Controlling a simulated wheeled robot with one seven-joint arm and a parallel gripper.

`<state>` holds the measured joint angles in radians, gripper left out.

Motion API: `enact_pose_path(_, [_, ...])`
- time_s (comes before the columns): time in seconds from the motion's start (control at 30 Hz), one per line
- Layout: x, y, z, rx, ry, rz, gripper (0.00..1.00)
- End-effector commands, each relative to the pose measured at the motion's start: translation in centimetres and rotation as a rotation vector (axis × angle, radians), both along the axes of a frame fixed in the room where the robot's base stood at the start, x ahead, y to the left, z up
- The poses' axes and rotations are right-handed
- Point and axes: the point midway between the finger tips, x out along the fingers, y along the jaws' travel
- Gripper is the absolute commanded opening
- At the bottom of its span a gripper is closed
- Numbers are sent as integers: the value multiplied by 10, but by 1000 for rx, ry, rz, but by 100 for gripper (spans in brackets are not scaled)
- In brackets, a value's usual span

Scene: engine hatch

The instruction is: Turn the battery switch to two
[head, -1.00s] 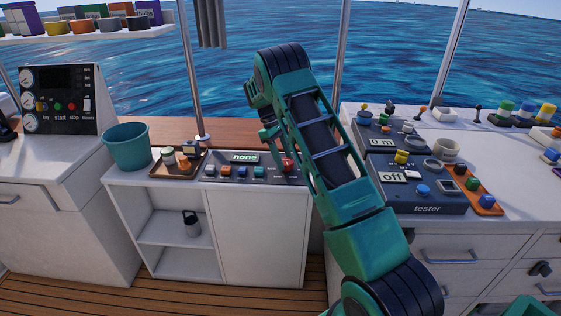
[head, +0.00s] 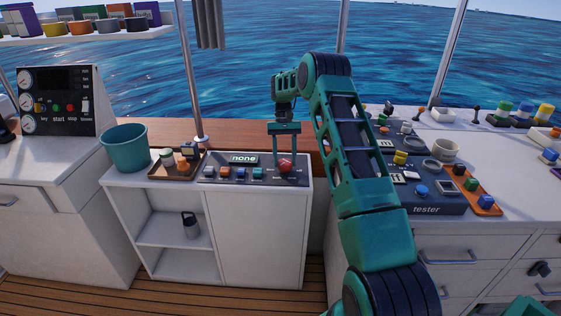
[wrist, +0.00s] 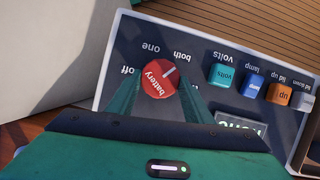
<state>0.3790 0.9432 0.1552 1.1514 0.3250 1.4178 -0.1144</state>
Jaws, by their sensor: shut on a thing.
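The red battery switch (head: 285,166) sits at the right end of the dark panel (head: 210,182) on the white cabinet. In the wrist view the round knob (wrist: 159,80) reads "battery", with a white pointer line toward the upper right, roughly at the "both" label. My gripper (head: 285,158) points down over the switch. In the wrist view its two green fingers (wrist: 160,88) stand on either side of the knob, shut on it.
Several coloured buttons (wrist: 223,75) and a display reading "none" (head: 243,158) share the panel. A tray of small parts (head: 177,164) and a teal bucket (head: 125,148) stand to the left. The tester bench (head: 425,205) is on the right.

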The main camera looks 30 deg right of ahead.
Motion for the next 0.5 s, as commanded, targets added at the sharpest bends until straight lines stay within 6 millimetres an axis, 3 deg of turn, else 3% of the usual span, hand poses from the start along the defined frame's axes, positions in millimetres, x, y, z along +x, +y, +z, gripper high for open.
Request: enact_pose_path(0.5, [-2,0,2,6,-3,-484,24])
